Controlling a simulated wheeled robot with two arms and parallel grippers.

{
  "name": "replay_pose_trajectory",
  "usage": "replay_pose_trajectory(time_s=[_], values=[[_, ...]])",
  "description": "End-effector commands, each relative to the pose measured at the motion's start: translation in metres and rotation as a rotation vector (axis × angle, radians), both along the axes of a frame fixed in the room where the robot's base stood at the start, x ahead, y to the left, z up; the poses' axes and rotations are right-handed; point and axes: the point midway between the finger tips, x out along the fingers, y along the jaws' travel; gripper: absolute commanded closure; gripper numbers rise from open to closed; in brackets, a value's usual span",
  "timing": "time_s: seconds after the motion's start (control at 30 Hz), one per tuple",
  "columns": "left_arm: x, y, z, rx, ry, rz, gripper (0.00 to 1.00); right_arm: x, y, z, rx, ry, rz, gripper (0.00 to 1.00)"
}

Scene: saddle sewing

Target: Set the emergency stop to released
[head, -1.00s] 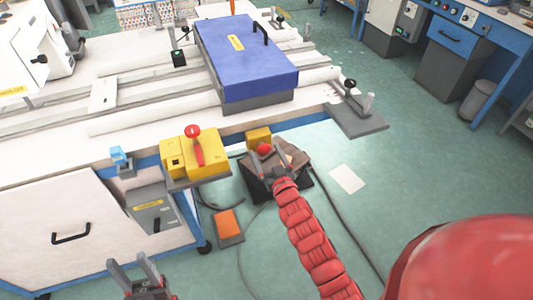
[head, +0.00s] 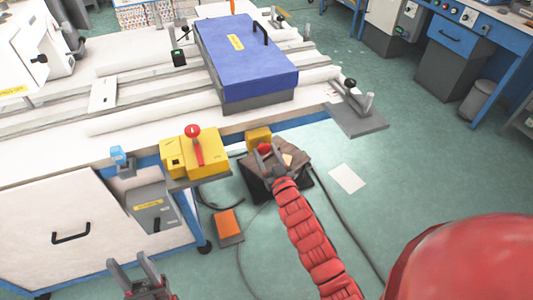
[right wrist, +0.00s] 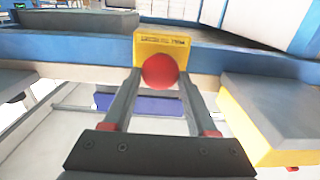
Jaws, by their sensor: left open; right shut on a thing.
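The emergency stop is a yellow box (head: 259,136) with a round red button (head: 263,148), mounted at the table's front edge. In the right wrist view the red button (right wrist: 160,71) sits in front of the yellow box (right wrist: 176,44), between my fingertips. My right gripper (head: 264,152) is shut on the red button; its fingers lie on either side of it. My left gripper (head: 136,268) is open and empty at the lower left of the head view, well away from the button.
A larger yellow box with a red lever (head: 194,146) stands just left of the emergency stop. A blue-topped block (head: 245,50) lies on the white table. Below are a brown-topped box (head: 290,158), an orange pedal (head: 227,222) and cables on the green floor.

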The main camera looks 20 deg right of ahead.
Motion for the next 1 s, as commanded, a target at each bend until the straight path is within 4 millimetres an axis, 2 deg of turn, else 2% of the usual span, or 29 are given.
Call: replay_pose_trajectory(time_s=[0.2, 0.4, 0.43, 0.57, 0.87, 1.0], values=[[0.0, 0.0, 0.001, 0.0, 0.0, 0.0, 0.5, -0.012, 0.0, 0.001, 0.001, -0.002, 0.001, 1.0], [0.0, 0.0, 0.001, 0.0, 0.0, 0.0, 0.5, -0.012, 0.0, 0.001, 0.0, -0.002, 0.001, 1.0], [0.0, 0.0, 0.001, 0.0, 0.0, 0.0, 0.5, -0.012, 0.0, 0.001, 0.0, -0.002, 0.001, 0.36], [0.0, 0.0, 0.001, 0.0, 0.0, 0.0, 0.5, -0.012, 0.0, 0.001, 0.0, -0.001, 0.001, 0.13], [0.0, 0.0, 0.001, 0.0, 0.0, 0.0, 0.5, -0.012, 0.0, 0.0, 0.0, -0.001, 0.0, 0.12], [0.0, 0.0, 0.0, 0.0, 0.0, 0.0, 0.5, -0.022, -0.001, -0.001, 0.0, 0.001, -0.001, 0.12]])
